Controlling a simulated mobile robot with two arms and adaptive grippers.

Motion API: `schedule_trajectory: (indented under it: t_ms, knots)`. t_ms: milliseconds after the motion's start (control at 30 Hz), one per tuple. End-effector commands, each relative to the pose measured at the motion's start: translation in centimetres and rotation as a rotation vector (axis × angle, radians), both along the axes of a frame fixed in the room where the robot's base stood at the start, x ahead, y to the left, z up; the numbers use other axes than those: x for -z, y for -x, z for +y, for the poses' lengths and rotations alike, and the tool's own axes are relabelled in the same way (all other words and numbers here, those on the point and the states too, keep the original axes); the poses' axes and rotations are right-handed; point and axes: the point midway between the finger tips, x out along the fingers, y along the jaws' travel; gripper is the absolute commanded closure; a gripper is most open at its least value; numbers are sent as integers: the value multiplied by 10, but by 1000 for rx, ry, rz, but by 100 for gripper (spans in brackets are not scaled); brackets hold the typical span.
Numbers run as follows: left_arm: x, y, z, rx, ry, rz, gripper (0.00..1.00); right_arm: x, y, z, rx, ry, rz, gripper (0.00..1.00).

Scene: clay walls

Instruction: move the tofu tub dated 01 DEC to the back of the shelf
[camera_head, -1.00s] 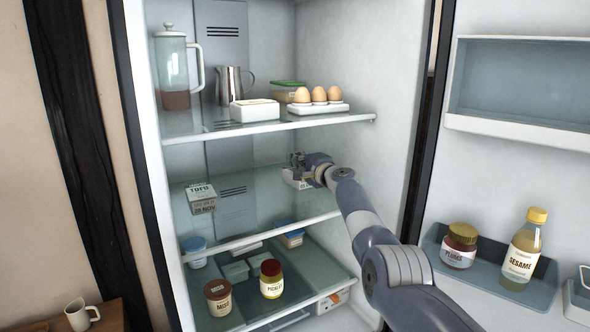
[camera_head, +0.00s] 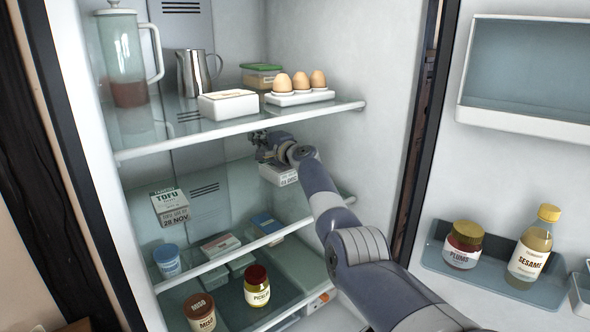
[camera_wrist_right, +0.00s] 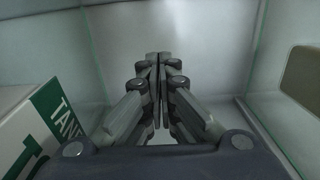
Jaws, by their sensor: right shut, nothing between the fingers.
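A tofu tub (camera_head: 170,208) with a 28 NOV label stands on the left of the middle glass shelf, near its front. A second white tub (camera_head: 283,176) stands further right on that shelf, partly hidden by my right gripper; its date is too small to read surely. My right gripper (camera_head: 258,138) is over and behind this second tub, shut and empty. In the right wrist view the shut fingertips (camera_wrist_right: 158,58) point towards the back wall. My left gripper is not in view.
The upper shelf (camera_head: 240,126) is close above my right gripper and holds a butter dish (camera_head: 228,105), eggs (camera_head: 301,82), a steel jug (camera_head: 195,73) and a glass pitcher (camera_head: 125,62). Jars and boxes stand below. The middle shelf is bare between the two tubs.

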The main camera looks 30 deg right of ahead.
Motion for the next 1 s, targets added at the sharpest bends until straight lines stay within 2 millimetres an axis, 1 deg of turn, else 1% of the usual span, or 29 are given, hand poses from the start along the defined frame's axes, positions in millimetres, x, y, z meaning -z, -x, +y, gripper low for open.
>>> schedule_trajectory:
  t_ms: [33,333,567,767,1000]
  knots:
    - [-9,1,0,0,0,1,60,-3,3,0,0,3,2,100]
    - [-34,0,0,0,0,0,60,-4,22,2,-4,4,2,100]
    - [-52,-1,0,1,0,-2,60,-2,43,-1,-4,2,3,100]
    - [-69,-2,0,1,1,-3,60,-3,65,-2,-4,1,3,100]
    - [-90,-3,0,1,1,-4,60,-3,97,-4,-4,2,3,100]
